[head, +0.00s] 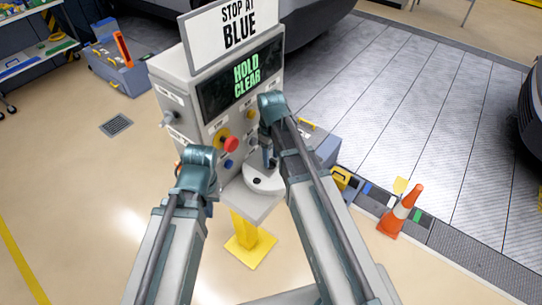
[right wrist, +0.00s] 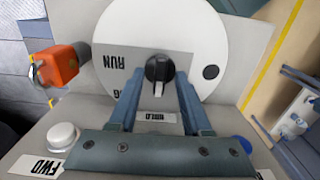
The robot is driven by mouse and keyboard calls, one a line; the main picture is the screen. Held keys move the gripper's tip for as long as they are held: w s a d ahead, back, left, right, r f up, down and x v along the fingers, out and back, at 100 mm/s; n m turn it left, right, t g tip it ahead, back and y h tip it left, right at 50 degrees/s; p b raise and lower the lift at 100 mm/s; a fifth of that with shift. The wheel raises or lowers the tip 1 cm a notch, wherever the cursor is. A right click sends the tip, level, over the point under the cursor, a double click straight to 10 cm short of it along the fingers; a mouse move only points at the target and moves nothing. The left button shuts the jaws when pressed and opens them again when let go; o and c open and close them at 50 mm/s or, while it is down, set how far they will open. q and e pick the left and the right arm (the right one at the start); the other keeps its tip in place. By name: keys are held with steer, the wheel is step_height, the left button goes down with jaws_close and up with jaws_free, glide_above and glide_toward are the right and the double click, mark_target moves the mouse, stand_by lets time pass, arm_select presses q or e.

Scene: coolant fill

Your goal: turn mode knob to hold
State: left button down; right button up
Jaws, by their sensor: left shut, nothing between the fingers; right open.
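The mode knob (right wrist: 158,70) is black with a white pointer and sits on a white round dial (right wrist: 115,30). In the right wrist view its pointer points down at the HOLD label (right wrist: 158,117), which reads upside down; a RUN label (right wrist: 116,62) is at its upper left. Another label is partly hidden by a finger. My right gripper (right wrist: 157,78) is open, with one finger on each side of the knob; contact cannot be told. In the head view my right gripper (head: 268,158) is over the dial shelf. My left gripper (head: 197,180) is shut and empty, left of the console, its fingertips mostly hidden.
The grey console (head: 172,88) carries a HOLD CLEAR screen (head: 243,76), a STOP AT BLUE sign (head: 235,27) and a red button (head: 230,145). A white FWD button (right wrist: 62,135) and an orange block (right wrist: 58,65) are near the dial. A cone (head: 400,212) stands at right.

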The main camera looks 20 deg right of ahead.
step_height(320, 180, up, 14)
steer(key=p, duration=1.4)
steer(key=shift+f, duration=0.1)
